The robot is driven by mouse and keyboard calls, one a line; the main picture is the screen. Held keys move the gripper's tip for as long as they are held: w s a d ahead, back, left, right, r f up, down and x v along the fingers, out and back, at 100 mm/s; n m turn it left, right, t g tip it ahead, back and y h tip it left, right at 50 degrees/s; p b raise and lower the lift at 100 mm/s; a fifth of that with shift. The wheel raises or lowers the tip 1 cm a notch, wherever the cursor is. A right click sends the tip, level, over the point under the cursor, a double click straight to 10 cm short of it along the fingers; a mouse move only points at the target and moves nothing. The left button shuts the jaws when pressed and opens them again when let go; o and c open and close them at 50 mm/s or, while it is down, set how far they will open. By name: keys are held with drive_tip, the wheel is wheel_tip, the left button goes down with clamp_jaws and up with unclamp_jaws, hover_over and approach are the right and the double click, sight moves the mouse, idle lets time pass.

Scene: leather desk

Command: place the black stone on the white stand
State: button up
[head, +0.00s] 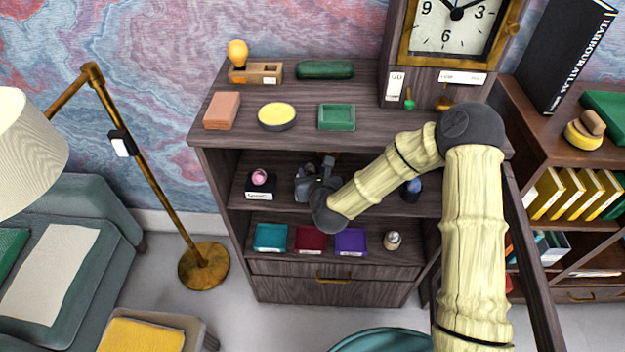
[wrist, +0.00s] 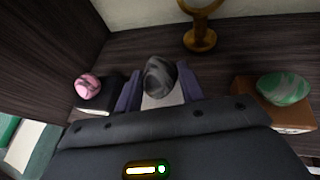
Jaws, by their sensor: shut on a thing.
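My gripper (head: 316,180) reaches into the cabinet's upper open shelf in the head view. In the wrist view my gripper (wrist: 160,84) has its two purple-grey fingers shut on the black stone (wrist: 158,75), a dark grey lump with paler veining. A pale white surface, seemingly the white stand (wrist: 160,101), shows between the fingers just below the stone. Whether the stone touches it or hangs above it, I cannot tell. In the head view my gripper and arm hide the stone and the white stand.
A pink stone (wrist: 88,86) on a black stand (wrist: 98,104) is close on the left. A green stone (wrist: 284,88) on a brown stand (wrist: 290,117) is on the right. A brass piece (wrist: 200,38) stands behind. A blue stone (head: 414,186) sits further right on the shelf.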

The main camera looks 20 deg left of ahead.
drive_tip(key=f+b, duration=0.2)
drive_tip(key=f, duration=0.1)
drive_tip(key=shift+w+a+f, duration=0.1)
drive_tip(key=shift+a+f, duration=0.1)
drive_tip(key=shift+f, duration=0.05)
drive_tip(key=shift+d, duration=0.1)
drive_tip(key=shift+w, duration=0.1)
drive_tip(key=shift+f, duration=0.15)
drive_tip(key=o, duration=1)
drive_tip(key=shift+o, duration=0.2)
